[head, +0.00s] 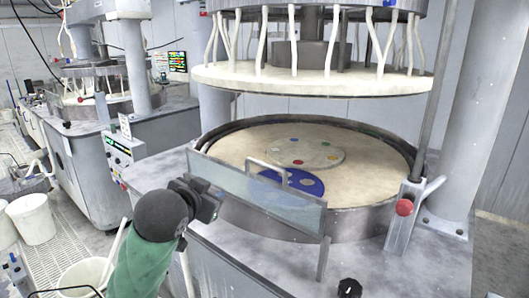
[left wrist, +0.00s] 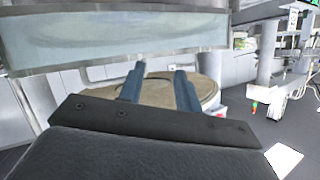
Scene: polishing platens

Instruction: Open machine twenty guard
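The guard (head: 262,192) is a clear, grey-framed panel standing along the front of the round polishing platen (head: 230,150). A pale bar like a handle (head: 268,168) shows at its upper edge. My left gripper (head: 212,197) is at the guard's left end in the head view; whether it touches it I cannot tell. In the left wrist view the two blue-grey fingers (left wrist: 160,88) are apart with nothing between them, and the guard (left wrist: 115,42) spans the upper left beyond them. My right gripper is not in view.
A raised upper plate (head: 310,82) with white hoses hangs over the platen. A red-knobbed lever (head: 404,207) stands at the platen's right. A black knob-like thing (head: 349,288) is at the front edge. White buckets (head: 32,218) stand on the left floor.

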